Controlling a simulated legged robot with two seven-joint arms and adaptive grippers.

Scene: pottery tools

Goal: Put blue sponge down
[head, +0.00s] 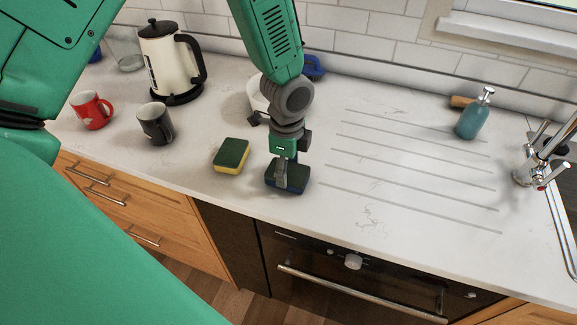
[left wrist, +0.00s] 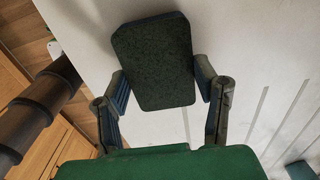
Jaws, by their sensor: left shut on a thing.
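The blue sponge (head: 289,177), with a dark top and blue sides, is at the counter's front part, right of a yellow and green sponge. My left gripper (head: 284,172) comes down on it from above and is shut on it. In the left wrist view the blue sponge (left wrist: 154,62) shows its dark green face between the two fingers of my left gripper (left wrist: 160,85), which touch its sides. Whether its underside touches the counter is hard to tell. My right gripper is not in view.
A yellow and green sponge (head: 231,156) lies just left. A black mug (head: 155,124), a red mug (head: 92,110) and a kettle (head: 170,60) stand further left. A blue soap bottle (head: 473,117) stands right. The grooved counter (head: 400,165) to the right is clear.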

